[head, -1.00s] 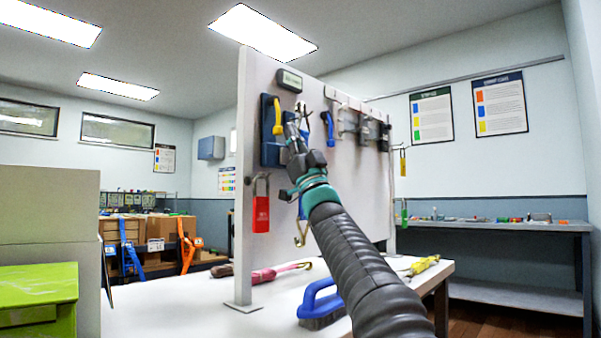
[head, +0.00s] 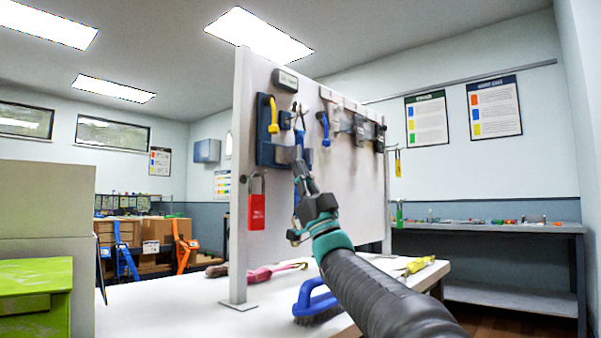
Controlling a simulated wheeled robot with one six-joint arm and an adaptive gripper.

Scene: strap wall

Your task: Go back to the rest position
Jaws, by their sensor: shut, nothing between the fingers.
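My gripper (head: 299,160) shows in the head view in front of the upright white panel (head: 345,190). Its slim fingers are together with nothing visible between them, pointing up toward the panel. It overlaps the right part of a dark blue plate (head: 264,150) with a yellow lever (head: 273,115). I cannot tell exactly how far the fingers stand from the panel, but no hold on anything shows. A metal hook-like piece (head: 297,114) shows just above the fingers. Part of a blue strap behind the gripper is hidden.
A red padlock (head: 257,208) hangs near the panel's left edge. A blue-handled brush (head: 316,300), a pink-handled tool (head: 265,273) and a yellow item (head: 416,265) lie on the white table (head: 180,305). A blue lever (head: 323,127) and metal buckles (head: 345,120) are fixed on the panel.

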